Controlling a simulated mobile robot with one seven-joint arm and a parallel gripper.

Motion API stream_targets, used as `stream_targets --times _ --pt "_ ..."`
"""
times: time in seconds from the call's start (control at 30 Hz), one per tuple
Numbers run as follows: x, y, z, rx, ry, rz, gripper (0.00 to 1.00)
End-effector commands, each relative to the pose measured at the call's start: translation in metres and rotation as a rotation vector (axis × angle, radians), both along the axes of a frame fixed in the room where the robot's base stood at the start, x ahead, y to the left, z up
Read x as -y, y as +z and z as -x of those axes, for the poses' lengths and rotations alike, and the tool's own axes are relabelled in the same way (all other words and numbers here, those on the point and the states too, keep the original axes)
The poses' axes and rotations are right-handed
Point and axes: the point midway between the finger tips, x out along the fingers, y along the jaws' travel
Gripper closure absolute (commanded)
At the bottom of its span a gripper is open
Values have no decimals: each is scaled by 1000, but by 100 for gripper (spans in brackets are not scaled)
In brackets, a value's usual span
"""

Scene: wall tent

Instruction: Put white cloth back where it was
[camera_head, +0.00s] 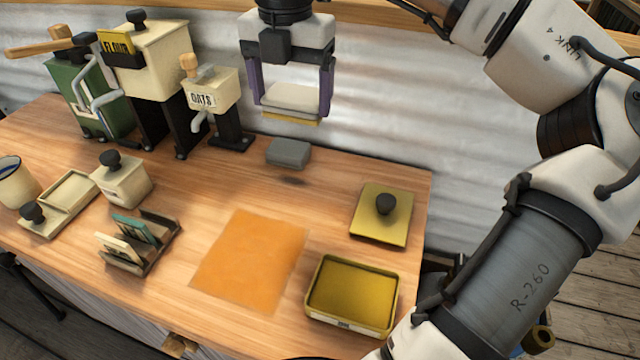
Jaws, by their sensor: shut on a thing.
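My gripper (290,110) is above the back of the table, its two purple fingers pointing down. It is shut on the white cloth (292,95), which looks like a flat folded pad with a yellowish layer along its lower edge. The cloth is held level between the fingers, clear of the tabletop. A small grey block (288,152) sits on the table just below it in the picture. An open yellow tin (352,295) stands empty at the front right, and a yellow lid with a black knob (382,215) lies behind it.
An orange mat (250,260) lies flat and bare mid-table. Hand-cranked flour and oats dispensers (150,50) stand at the back left. A cream canister (122,180), a card rack (140,243), a shallow box (65,203) and a mug (15,183) are at the left.

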Motion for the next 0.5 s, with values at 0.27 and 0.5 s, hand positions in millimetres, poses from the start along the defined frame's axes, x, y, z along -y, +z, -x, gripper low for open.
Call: stream_targets --times 0.27,0.5 --pt "-3 -25 3 -3 14 0 37" --pt "-4 -89 4 -4 14 -3 37"
